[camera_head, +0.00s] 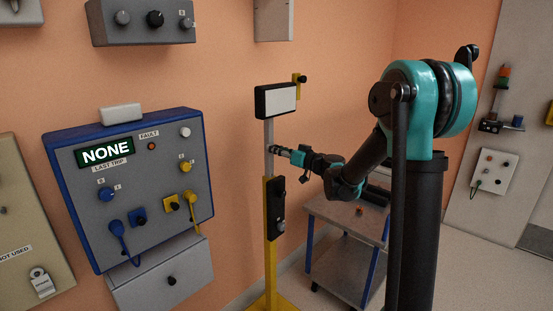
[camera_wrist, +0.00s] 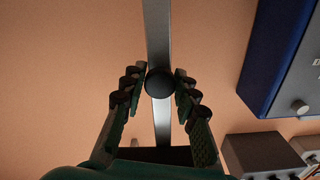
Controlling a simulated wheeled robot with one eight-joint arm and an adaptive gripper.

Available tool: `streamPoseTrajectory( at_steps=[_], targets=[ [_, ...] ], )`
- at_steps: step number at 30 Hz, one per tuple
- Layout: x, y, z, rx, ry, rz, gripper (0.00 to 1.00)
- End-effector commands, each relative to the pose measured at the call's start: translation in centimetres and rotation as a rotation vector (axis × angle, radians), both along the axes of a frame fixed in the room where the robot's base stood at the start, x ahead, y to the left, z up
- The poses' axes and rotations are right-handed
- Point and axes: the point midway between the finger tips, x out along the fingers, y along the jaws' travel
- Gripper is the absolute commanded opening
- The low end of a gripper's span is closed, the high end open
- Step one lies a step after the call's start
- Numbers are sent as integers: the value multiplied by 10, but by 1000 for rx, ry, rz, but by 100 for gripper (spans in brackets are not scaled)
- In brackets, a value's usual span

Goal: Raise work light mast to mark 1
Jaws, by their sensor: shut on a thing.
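The work light mast stands against the orange wall in the head view. Its grey inner pole (camera_head: 268,133) rises from a yellow outer post (camera_head: 271,250) and carries a lamp head (camera_head: 277,100) with a white face. A black box (camera_head: 276,205) sits on the yellow post. My gripper (camera_head: 274,149) is at the grey pole, below the lamp. In the wrist view, my gripper (camera_wrist: 158,85) is shut on a round black knob (camera_wrist: 160,83) in front of the pole (camera_wrist: 157,25). The fingers are on both sides of the knob. No height marks are legible.
A blue-edged control panel (camera_head: 84,219) showing "NONE" hangs left of the mast. A grey cart (camera_head: 340,213) stands right of the mast, below my arm. A yellow bracket (camera_head: 297,90) with a black knob is beside the lamp. Open floor shows at the lower right.

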Motion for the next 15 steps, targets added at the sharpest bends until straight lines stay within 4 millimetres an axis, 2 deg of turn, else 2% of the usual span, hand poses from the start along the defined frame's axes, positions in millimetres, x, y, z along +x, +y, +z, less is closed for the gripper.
streamPoseTrajectory(
  at_steps=[9,10,14,15],
  targets=[
    [0,0,2,3,3,0,0],
    [0,0,2,3,3,0,32],
    [0,0,2,3,2,0,48],
    [0,0,2,3,2,0,49]
  ],
)
